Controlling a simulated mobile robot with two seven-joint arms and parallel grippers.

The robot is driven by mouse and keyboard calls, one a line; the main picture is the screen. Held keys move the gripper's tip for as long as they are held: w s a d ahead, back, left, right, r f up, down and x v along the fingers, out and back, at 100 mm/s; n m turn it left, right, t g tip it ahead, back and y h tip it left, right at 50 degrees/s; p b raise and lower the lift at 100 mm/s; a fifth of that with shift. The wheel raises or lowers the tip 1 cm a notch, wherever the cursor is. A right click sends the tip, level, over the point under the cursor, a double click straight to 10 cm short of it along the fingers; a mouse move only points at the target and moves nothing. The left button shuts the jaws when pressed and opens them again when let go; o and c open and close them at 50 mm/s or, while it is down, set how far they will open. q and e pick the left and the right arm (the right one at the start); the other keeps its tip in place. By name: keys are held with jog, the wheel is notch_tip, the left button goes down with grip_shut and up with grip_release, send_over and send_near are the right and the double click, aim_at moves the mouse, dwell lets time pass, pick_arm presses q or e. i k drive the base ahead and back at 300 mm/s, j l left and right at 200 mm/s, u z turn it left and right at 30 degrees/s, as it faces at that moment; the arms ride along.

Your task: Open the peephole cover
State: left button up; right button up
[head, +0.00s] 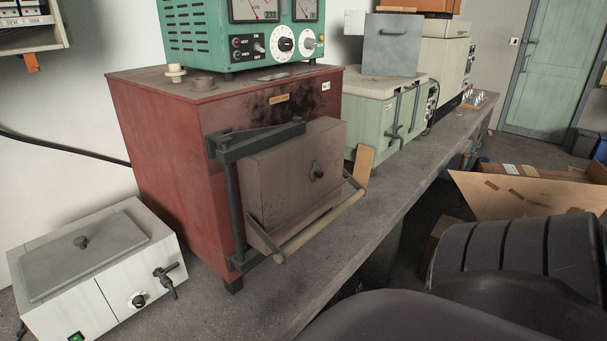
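A red furnace (165,130) stands on the concrete bench. Its thick brown door (280,185) hangs at the front in a dark metal frame and looks shut. A small round dark peephole cover (317,172) with a knob sits on the door's front face, right of its middle. Whether the cover is over the hole or aside is too small to tell. A pale wooden bar handle (320,226) runs across in front of the door's lower edge. Neither of my grippers is in view.
A white water bath (90,265) with a grey lid stands left of the furnace. A green control box (240,35) sits on top. A pale green furnace (385,115) stands further right. The bench (420,165) is clear along its front. A cardboard box (530,195) lies right.

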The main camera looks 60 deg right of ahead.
aim_at(315, 172)
jog(key=z, duration=1.75)
